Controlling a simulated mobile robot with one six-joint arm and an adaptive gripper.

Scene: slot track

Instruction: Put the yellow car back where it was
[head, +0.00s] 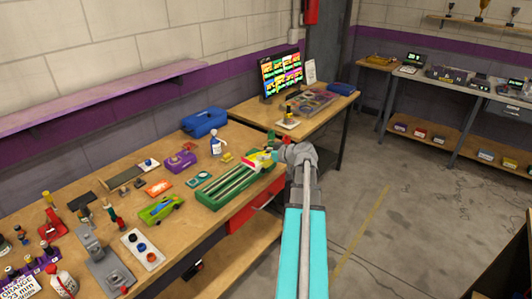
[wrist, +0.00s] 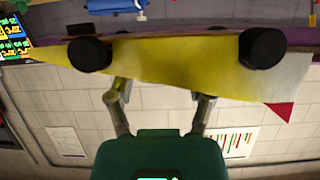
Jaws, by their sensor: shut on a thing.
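The yellow car (wrist: 180,68) fills the top of the wrist view. It is a wedge-shaped yellow body with black wheels at both ends and a red pointed piece at its right end. My gripper (wrist: 163,90) has both fingers against the car's yellow side and is shut on it. In the head view my gripper (head: 276,149) is over the right end of the workbench, by the far end of a green slotted track box (head: 215,197).
The workbench (head: 205,232) holds a green car (head: 161,208), a purple item (head: 180,161), an orange car (head: 158,187), a white bottle (head: 216,147) and a blue case (head: 204,122). A second table with a monitor (head: 281,72) stands behind. Open floor (head: 375,225) lies to the right.

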